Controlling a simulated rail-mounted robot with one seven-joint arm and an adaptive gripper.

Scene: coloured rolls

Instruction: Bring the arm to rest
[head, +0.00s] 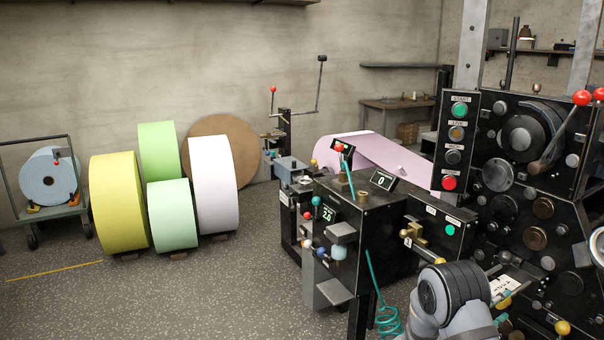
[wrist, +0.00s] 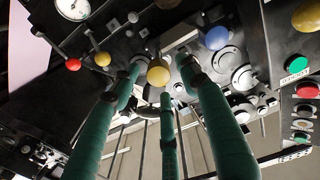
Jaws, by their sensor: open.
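My arm (head: 452,300) shows at the bottom right of the head view as a grey link with dark bands, in front of the press. Its hand end cannot be made out there. In the wrist view, long teal fingers reach up from the bottom edge, and I take these as my gripper (wrist: 160,80). The fingers stand apart and nothing is seen held between them. Beyond them is dark machinery with a yellow knob (wrist: 158,72) and a blue knob (wrist: 216,38). Whether any finger touches the machinery cannot be told.
The black press (head: 530,200) fills the right side, close to my arm. A black control stand (head: 350,215) is left of it. Yellow (head: 118,205), green (head: 172,215) and white (head: 214,185) rolls stand farther left. A cart (head: 58,208) carries a blue roll. Floor at lower left is clear.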

